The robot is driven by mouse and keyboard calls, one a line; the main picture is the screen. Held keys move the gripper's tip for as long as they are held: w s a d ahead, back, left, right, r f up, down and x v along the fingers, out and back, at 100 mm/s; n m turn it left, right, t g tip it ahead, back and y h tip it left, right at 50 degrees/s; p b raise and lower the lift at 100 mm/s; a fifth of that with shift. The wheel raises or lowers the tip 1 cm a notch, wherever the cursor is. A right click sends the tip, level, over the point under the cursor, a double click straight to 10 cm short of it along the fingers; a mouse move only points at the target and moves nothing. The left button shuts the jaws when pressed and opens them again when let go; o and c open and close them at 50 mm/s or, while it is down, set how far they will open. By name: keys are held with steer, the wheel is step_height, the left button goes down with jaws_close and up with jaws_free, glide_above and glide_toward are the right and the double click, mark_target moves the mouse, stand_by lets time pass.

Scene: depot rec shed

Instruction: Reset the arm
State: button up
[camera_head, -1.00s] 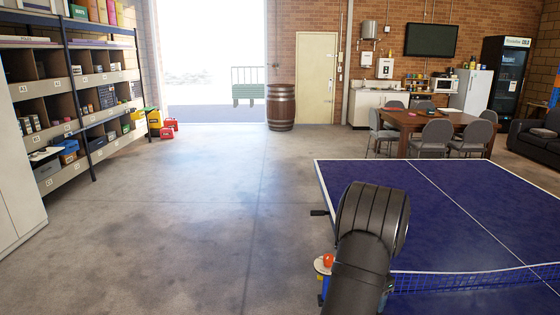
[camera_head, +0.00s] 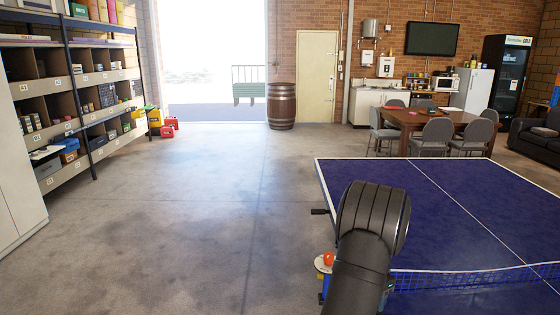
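My arm shows at the lower middle right as a thick dark link with a rounded black joint, in front of the left edge of a blue table tennis table (camera_head: 440,215). My gripper is not in view, so I cannot see whether it holds anything. A small orange ball (camera_head: 328,258) sits on a pale round holder (camera_head: 322,266) beside the table edge, just left of my arm. The table's net (camera_head: 470,276) runs across to the right of my arm.
Open concrete floor (camera_head: 190,210) lies left of the table. Shelving with bins (camera_head: 75,110) and a white cabinet (camera_head: 18,180) line the left side. A barrel (camera_head: 281,106) stands by the door (camera_head: 317,78). A dining table (camera_head: 455,119) with chairs stands behind.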

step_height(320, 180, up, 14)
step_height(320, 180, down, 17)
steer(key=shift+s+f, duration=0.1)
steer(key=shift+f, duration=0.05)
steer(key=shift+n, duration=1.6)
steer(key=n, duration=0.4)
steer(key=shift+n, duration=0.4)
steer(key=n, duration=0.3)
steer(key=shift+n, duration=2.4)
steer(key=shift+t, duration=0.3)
